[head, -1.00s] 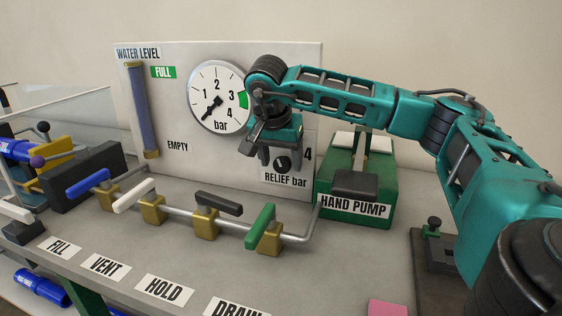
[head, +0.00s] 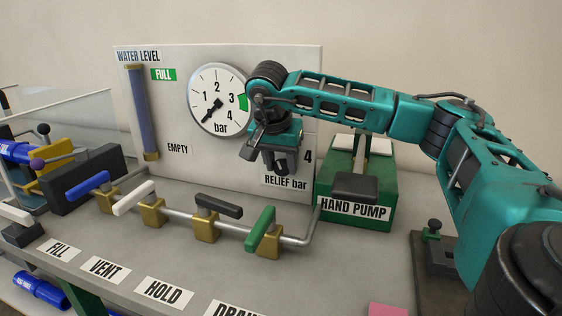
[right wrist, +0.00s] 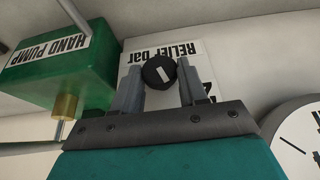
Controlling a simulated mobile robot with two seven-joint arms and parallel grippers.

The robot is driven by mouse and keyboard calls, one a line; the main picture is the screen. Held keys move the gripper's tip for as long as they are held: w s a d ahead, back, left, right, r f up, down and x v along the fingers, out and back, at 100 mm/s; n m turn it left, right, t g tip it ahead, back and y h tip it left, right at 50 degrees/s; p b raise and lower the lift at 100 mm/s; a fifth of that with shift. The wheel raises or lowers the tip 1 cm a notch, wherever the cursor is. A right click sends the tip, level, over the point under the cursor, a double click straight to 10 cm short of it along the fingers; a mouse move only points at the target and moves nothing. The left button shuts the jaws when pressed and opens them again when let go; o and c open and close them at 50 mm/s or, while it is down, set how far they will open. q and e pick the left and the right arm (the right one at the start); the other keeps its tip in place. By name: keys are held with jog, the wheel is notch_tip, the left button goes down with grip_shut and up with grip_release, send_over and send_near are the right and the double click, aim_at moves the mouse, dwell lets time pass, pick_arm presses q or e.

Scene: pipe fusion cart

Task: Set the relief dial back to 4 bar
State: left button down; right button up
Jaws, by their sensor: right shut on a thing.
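The relief dial (right wrist: 158,72) is a small round black knob with a white mark, on the white panel above the RELIEF bar label (head: 285,181). My right gripper (right wrist: 158,80) is shut on it, one finger on each side, in the right wrist view. In the head view my right gripper (head: 280,168) covers most of the dial. A number 4 (head: 308,156) shows on the panel right of it. The pressure gauge (head: 217,85) has its needle pointing to the lower left, below 1. My left gripper is not in view.
The green hand pump (head: 355,208) stands close to the right of the dial. Below are a pipe with several valves, including a green lever (head: 261,228) and a black lever (head: 218,205). The blue water level tube (head: 143,110) is at the panel's left.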

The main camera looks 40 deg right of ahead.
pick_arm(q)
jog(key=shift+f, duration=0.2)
pick_arm(e)
jog(key=shift+f, duration=0.1)
jog(key=shift+s+d+f+t+y+b, duration=0.15)
jog(key=shift+t+y+b, duration=0.25)
jog(key=shift+t+b, duration=0.5)
jog(key=shift+s+f+m+t+y+b, duration=0.2)
jog(key=shift+m+t+y+b, duration=0.15)
jog(key=shift+b, duration=0.8)
jog(key=shift+t+b, duration=0.35)
jog(key=shift+b, duration=0.2)
jog(key=t+y+b, duration=0.1)
jog(key=t+b, duration=0.1)
jog(key=b, duration=0.2)
jog(key=shift+s+d+m, duration=0.1)
jog(key=shift+s+m, duration=0.05)
jog(key=shift+m, duration=0.1)
jog(key=shift+r+t+b, duration=0.2)
jog(key=shift+t+b, duration=0.3)
jog(key=shift+b, duration=0.1)
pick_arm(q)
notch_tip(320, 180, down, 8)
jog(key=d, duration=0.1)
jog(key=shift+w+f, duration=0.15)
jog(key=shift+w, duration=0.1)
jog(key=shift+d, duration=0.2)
pick_arm(e)
jog(key=o, duration=1)
